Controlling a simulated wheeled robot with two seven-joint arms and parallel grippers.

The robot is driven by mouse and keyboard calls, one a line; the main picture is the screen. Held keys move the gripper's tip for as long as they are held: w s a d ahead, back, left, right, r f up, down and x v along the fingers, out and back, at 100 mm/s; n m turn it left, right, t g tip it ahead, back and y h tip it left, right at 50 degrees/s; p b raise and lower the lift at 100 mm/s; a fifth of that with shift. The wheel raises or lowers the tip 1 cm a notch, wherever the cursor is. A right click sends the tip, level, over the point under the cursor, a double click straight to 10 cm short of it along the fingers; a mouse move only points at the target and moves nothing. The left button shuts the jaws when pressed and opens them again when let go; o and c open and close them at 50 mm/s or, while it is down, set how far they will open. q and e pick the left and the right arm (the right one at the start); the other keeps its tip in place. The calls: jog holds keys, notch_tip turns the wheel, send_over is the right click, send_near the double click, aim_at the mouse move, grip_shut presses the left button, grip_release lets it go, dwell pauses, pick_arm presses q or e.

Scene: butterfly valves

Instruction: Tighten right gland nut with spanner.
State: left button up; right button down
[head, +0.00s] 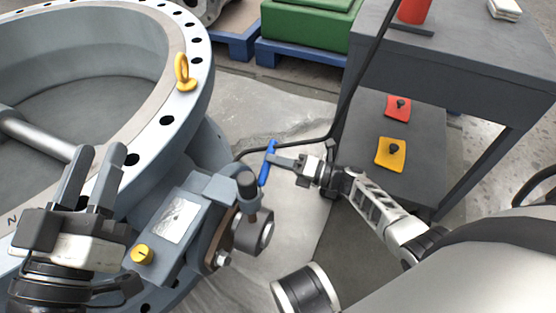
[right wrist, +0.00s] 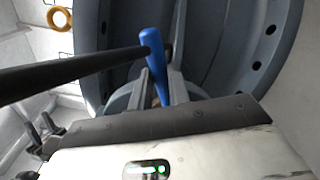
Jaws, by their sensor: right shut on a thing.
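My right gripper (head: 278,160) is shut on a blue tool, which I take for the spanner (head: 266,168). It holds the tool in the air, just right of the grey valve neck housing (head: 197,208). In the right wrist view the blue spanner (right wrist: 152,47) stands up between the fingers (right wrist: 162,88). I cannot make out its jaw end. A dark upright cylinder (head: 247,184) is on the housing, left of the spanner. I cannot clearly pick out the gland nuts. My left gripper (head: 102,150) is open and empty over the valve ring.
A black cable (head: 345,105) hangs down and passes close by the spanner; a dark line (right wrist: 70,75) crosses before it in the right wrist view. A yellow lifting eye (head: 183,72) stands on the flange. A grey table (head: 455,65) stands at right, with red (head: 398,108) and yellow (head: 390,153) pads below.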

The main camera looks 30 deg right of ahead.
jog(key=shift+d+r, duration=0.1)
dwell(0.3)
pick_arm(q)
jog(key=shift+r+p, duration=0.45)
jog(key=shift+p, duration=0.05)
pick_arm(e)
jog(key=v, duration=0.3)
jog(key=shift+s, duration=0.2)
